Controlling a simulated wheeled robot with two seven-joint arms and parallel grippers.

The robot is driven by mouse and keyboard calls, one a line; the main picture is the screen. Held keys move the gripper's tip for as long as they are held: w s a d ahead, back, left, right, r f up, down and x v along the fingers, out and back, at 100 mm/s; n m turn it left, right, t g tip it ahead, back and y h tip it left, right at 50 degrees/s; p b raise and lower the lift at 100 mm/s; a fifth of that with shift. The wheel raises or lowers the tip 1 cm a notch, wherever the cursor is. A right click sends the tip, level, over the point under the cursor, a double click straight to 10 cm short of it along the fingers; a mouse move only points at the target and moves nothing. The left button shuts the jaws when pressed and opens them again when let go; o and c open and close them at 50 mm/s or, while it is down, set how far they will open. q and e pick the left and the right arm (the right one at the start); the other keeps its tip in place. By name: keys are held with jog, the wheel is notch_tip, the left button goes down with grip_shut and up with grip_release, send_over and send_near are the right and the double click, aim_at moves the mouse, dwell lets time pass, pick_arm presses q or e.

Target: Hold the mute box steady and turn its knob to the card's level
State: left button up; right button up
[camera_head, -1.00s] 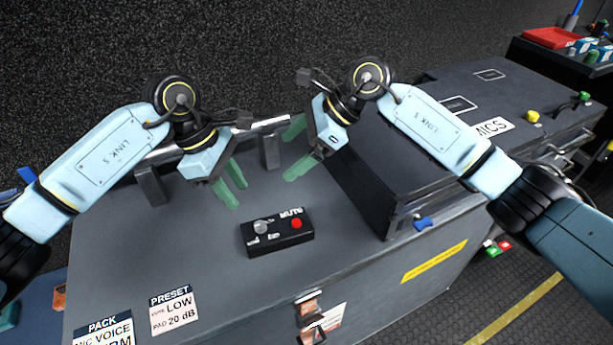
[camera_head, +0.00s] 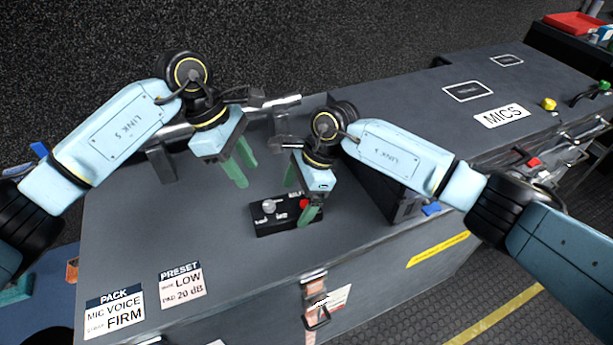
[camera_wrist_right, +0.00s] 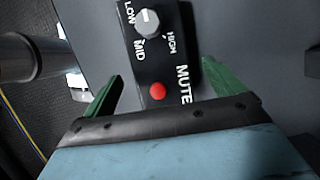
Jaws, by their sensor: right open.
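The black mute box (camera_head: 263,226) lies on the grey case top, with a grey knob (camera_head: 268,206) and a red button (camera_head: 304,204). In the right wrist view the knob (camera_wrist_right: 147,22) has LOW, MID and HIGH labels around it; its pointer direction is unclear. The preset card (camera_head: 182,284) reads LOW and PAD 20 dB. My right gripper (camera_head: 299,203) is open, its green fingers on either side of the box's MUTE end; contact is not visible. My left gripper (camera_head: 248,177) is open and empty, above and behind the box.
A pack card (camera_head: 114,311) reading MIC VOICE and FIRM lies at the front left. A raised dark case (camera_head: 365,175) stands right of the box, close to my right arm. A metal rail (camera_head: 180,133) runs behind.

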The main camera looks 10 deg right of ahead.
aim_at(267, 203)
jog(key=shift+x, duration=1.45)
jog(key=c, duration=1.2)
pick_arm(q)
jog(key=shift+o, duration=1)
pick_arm(e)
jog(key=shift+c, duration=0.2)
pick_arm(q)
jog(key=d+f+m, duration=0.1)
jog(key=f, duration=0.2)
jog(key=d+f+m, duration=0.1)
jog(key=f, duration=0.2)
jog(key=d+f+m+g, duration=0.1)
jog(key=f, duration=0.2)
jog(key=shift+s+d, duration=0.1)
jog(key=shift+s, duration=0.3)
grip_shut()
